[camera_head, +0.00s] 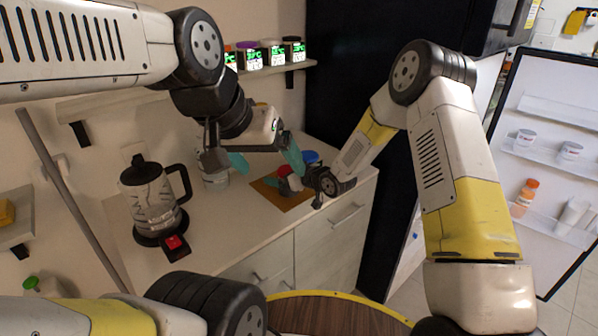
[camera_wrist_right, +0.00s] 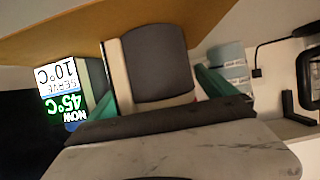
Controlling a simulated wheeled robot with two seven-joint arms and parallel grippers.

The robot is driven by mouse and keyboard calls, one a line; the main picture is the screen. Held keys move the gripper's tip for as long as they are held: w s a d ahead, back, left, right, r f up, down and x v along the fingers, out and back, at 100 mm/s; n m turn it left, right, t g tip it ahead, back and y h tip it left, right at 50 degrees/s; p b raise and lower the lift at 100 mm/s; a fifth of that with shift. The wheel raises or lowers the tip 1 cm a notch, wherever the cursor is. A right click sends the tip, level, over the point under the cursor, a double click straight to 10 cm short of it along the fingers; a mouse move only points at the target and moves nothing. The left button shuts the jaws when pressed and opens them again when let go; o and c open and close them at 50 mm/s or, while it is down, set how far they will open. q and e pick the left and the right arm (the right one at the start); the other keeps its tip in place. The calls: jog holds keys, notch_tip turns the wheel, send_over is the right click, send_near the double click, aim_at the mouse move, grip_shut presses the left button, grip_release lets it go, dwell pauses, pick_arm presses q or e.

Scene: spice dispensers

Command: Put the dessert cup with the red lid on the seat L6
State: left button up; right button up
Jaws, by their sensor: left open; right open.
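The red-lidded cup (camera_head: 285,170) stands on the wooden board (camera_head: 290,200) on the counter in the head view, partly hidden by my grippers. A blue-lidded cup (camera_head: 311,157) is just behind it to the right. My left gripper (camera_head: 265,160) is open above the board, its teal fingertips spread, the right one close to the red lid. My right gripper (camera_head: 325,185) is low at the board's right side. In the right wrist view it (camera_wrist_right: 160,95) is open, with a dark grey block of unclear identity between its teal fingers. I cannot make out a seat marked L6.
A kettle (camera_head: 152,200) stands on the counter at the left. Several small boxes with green displays (camera_head: 274,57) line the wall shelf. An open fridge door (camera_head: 545,160) stands at the right. A lit temperature display (camera_wrist_right: 62,95) shows in the wrist view. The counter front is clear.

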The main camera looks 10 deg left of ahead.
jog(key=c, duration=1.9)
jog(key=shift+r, duration=0.1)
